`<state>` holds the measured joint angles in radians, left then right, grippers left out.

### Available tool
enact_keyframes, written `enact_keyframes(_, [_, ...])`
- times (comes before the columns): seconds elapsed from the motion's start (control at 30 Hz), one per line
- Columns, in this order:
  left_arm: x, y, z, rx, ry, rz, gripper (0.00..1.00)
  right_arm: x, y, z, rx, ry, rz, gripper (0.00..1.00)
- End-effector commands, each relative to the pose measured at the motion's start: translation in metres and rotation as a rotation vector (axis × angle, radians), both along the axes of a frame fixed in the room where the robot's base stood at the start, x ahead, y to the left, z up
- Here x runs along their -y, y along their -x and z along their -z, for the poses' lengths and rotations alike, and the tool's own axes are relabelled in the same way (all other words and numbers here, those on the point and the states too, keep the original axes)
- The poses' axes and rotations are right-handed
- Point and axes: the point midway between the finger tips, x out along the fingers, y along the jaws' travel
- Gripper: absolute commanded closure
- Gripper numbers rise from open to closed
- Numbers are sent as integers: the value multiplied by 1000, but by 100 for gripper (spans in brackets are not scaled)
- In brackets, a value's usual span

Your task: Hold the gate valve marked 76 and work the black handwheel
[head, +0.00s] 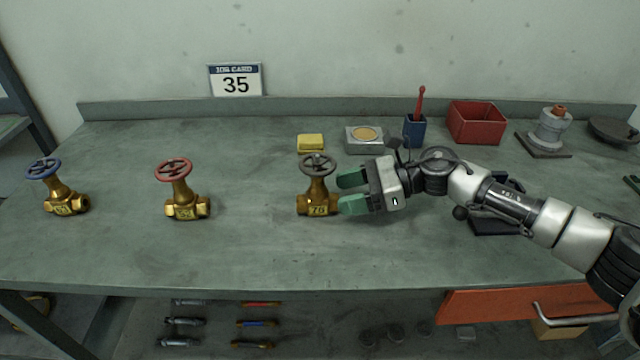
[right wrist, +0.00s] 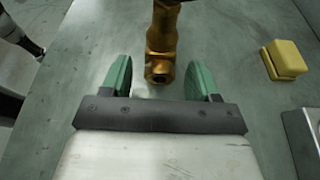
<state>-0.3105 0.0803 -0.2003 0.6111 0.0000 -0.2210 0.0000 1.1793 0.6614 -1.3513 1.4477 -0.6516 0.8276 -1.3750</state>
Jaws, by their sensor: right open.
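The gate valve marked 76 (head: 318,204) is brass and stands upright on the bench, with a black handwheel (head: 318,164) on top. My right gripper (head: 350,191) is open just to the right of this valve, its green fingers pointing at the body. In the right wrist view, the brass valve body (right wrist: 161,45) lies ahead, between the lines of the two open fingers (right wrist: 160,82), with no visible contact. The handwheel is mostly out of that wrist view. My left gripper is not in the head view.
A valve with a red handwheel (head: 174,170) and one with a blue handwheel (head: 44,168) stand to the left. Behind are a yellow block (head: 311,142), a grey box (head: 351,144), a blue cup (head: 414,134) and a red bin (head: 476,123). The front bench is clear.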

Motion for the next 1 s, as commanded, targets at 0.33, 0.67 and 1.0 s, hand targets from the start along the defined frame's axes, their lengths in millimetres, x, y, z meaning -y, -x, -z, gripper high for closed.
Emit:
enact_keyframes(0.33, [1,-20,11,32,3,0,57,-40,0,13,1,-2,-1,39])
enact_keyframes(0.67, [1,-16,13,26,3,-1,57,-47,0,14,1,0,1,39])
enact_keyframes(1.0, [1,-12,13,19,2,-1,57,-47,0,14,1,-1,1,73])
